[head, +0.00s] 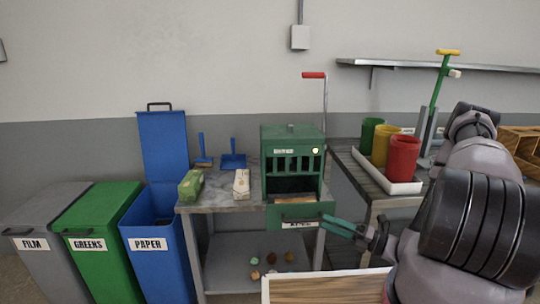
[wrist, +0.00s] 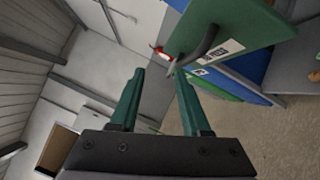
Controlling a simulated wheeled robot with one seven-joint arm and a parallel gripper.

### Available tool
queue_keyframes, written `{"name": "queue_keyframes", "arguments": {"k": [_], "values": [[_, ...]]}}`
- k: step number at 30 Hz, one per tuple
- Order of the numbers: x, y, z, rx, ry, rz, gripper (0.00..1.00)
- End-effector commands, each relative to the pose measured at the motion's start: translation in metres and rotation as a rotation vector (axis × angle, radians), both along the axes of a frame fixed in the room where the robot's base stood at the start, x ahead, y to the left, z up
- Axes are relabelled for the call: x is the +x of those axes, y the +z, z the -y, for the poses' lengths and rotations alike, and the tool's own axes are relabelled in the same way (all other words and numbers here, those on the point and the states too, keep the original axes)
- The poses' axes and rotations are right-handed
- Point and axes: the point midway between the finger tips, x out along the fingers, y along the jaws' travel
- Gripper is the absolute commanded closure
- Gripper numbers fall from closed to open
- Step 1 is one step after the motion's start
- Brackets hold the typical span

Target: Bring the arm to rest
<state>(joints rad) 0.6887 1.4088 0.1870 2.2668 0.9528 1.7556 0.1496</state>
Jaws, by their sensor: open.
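My gripper (head: 328,224) is at the end of my arm, which reaches in from the right in the head view. Its green fingers are just right of the labelled front drawer (head: 283,213) of a green machine (head: 292,149). In the wrist view my gripper (wrist: 160,76) has its two fingers apart with nothing between them. A green panel with a dark curved handle (wrist: 200,45) lies beyond the right fingertip there. I cannot tell whether the fingers touch the drawer.
The machine stands on a grey table (head: 222,195) with a green carton (head: 190,184) and a pale carton (head: 242,183). A paper bin (head: 156,255) stands open at left. A white tray (head: 400,186) holds coloured cups at right. A wood-topped surface (head: 325,290) is in front.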

Motion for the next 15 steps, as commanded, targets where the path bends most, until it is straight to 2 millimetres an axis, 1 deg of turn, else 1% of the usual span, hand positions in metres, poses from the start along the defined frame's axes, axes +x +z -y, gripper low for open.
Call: {"name": "queue_keyframes", "arguments": {"k": [1,3,8,9,15], "values": [[0.003,0.018,0.000,-0.055,0.060,0.068,0.53],[0.003,0.039,-0.002,-0.125,0.145,0.155,0.53],[-0.002,0.083,-0.006,-0.288,0.334,0.357,0.53],[-0.004,0.094,-0.007,-0.328,0.380,0.407,0.53],[-0.017,0.143,-0.010,-0.535,0.604,0.660,0.53]]}}
